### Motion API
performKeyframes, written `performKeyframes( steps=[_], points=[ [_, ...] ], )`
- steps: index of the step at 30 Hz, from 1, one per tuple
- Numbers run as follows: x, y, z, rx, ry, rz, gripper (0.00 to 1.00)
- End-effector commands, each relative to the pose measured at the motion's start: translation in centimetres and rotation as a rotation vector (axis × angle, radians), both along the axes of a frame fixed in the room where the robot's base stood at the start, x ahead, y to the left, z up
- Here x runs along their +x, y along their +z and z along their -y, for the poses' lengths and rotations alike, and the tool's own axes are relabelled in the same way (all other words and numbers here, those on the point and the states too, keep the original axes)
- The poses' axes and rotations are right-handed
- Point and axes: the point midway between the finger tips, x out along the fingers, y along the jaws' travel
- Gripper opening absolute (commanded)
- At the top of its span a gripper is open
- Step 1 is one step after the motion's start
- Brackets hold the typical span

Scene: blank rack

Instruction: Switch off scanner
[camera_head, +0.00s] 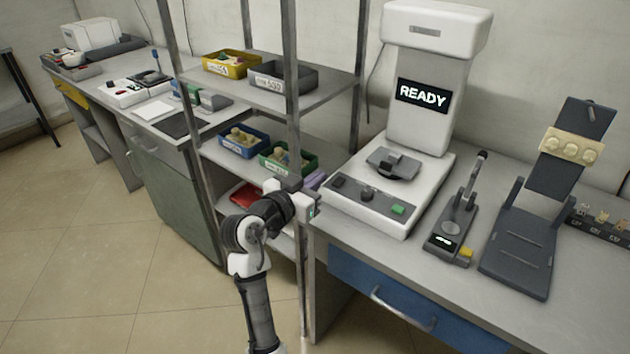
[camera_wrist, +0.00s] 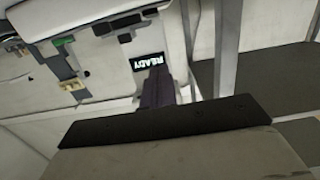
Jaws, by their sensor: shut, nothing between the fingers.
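The scanner (camera_head: 428,90) is a tall white machine on the bench in the head view, its black display (camera_head: 422,95) lit with READY. Its sloped front base carries a dark switch (camera_head: 338,181), a dark round knob (camera_head: 367,193) and a green button (camera_head: 398,209). A dark part sits on its platform. My gripper (camera_head: 310,207) is just left of the scanner's base, by the bench's left end, apart from the controls. Its fingertips are hard to make out there. The wrist view shows the closed fingers (camera_wrist: 156,78) and the display (camera_wrist: 149,61) upside down beyond them.
An open metal shelf rack (camera_head: 335,85) with several coloured bins stands close beside my arm. A dark lever device (camera_head: 452,232) and a tilted dark stand (camera_head: 520,240) are right of the scanner. Bare bench top lies along the front edge; a blue drawer (camera_head: 400,300) is below.

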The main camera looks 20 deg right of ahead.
Motion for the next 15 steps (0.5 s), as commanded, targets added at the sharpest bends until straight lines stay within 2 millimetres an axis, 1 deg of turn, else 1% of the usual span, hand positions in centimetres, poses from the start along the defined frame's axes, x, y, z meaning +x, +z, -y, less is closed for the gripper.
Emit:
performKeyframes(
  steps=[1, 3, 9, 10, 12, 15],
  points=[
    [0.7, 0.2, 1.0, 0.001, -0.005, -0.002, 0.00],
    [1.6, 0.1, 2.3, 0.001, -0.005, -0.002, 0.00],
    [4.2, -0.3, 5.5, 0.002, -0.003, -0.001, 0.00],
    [4.4, -0.6, 5.8, 0.002, -0.001, -0.001, 0.00],
    [4.4, -2.1, 5.7, 0.001, 0.000, -0.005, 0.00],
    [4.5, -3.4, 5.8, 0.001, 0.001, -0.003, 0.00]
  ],
)
